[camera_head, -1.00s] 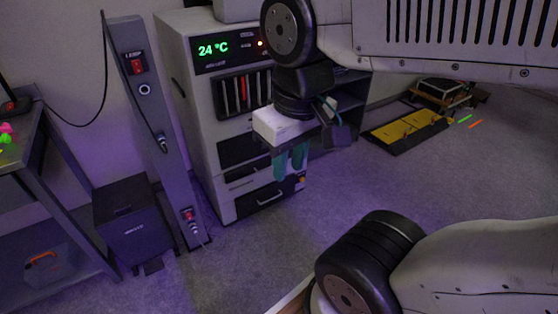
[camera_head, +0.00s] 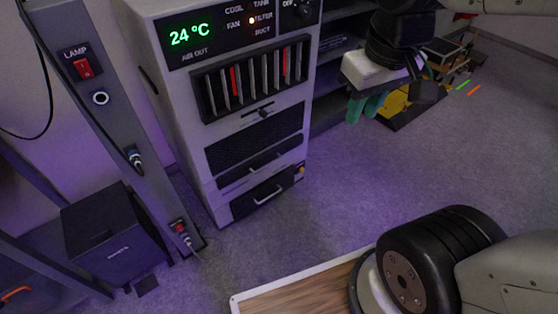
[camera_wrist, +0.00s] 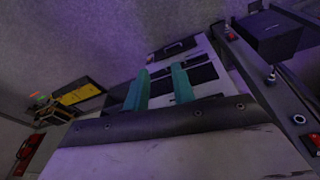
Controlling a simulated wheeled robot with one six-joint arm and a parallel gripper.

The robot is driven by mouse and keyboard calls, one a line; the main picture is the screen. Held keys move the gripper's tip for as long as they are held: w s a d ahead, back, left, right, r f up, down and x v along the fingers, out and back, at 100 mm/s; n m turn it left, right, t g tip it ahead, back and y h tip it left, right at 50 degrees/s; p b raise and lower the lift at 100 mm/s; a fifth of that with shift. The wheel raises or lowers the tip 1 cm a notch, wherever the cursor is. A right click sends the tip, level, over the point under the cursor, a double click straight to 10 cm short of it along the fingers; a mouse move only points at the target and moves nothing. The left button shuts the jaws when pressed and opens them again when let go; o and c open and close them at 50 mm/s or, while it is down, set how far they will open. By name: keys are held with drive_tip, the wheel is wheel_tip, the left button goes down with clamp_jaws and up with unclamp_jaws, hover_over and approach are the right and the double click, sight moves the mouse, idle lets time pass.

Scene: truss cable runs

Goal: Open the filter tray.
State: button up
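The pale cabinet (camera_head: 185,110) with a green 24 °C display stands left of centre. Below its mesh panel (camera_head: 255,140) are a narrow dark front with a bar handle (camera_head: 252,168) and a lower dark drawer (camera_head: 265,194) with a pale handle. Both look shut; I cannot read which is the filter tray. An amber light glows beside the word FILTER. My gripper (camera_head: 366,106), with teal fingers, is right of the cabinet in the picture, apart from it. In the wrist view my gripper (camera_wrist: 160,85) has its fingers apart and empty, the cabinet front beyond them.
A grey post (camera_head: 115,130) with a LAMP switch and cable stands left of the cabinet. A black box (camera_head: 115,235) is on the floor beside it. Dark shelving (camera_head: 335,105) and a yellow-and-black floor tray (camera_head: 395,105) are at right. The carpet before the cabinet is clear.

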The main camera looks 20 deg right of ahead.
drive_tip(key=w+d+f+n+t, duration=0.2)
drive_tip(key=w+f+n, duration=0.1)
drive_tip(key=w, duration=1.1)
drive_tip(key=n+t+y, duration=0.1)
drive_tip(key=n+t, duration=0.5)
drive_tip(key=n, duration=0.4)
hover_over(280, 159)
drive_tip(key=s, duration=0.1)
wheel_tip(280, 159, down, 33)
wheel_tip(280, 159, down, 8)
drive_tip(key=f+n+y, duration=0.1)
drive_tip(key=n, duration=0.1)
drive_tip(key=s+a+f+n+t+y, duration=0.2)
drive_tip(key=s+f+n, duration=0.15)
drive_tip(key=f, duration=0.35)
drive_tip(key=s+a+f+n+t+y, duration=0.1)
drive_tip(key=s+f+n+t, duration=0.2)
drive_tip(key=f, duration=0.5)
drive_tip(key=shift+m, duration=0.45)
drive_tip(key=x, duration=0.6)
drive_tip(key=shift+w+a+f, duration=0.15)
drive_tip(key=shift+w+a, duration=0.05)
drive_tip(key=shift+a, duration=0.15)
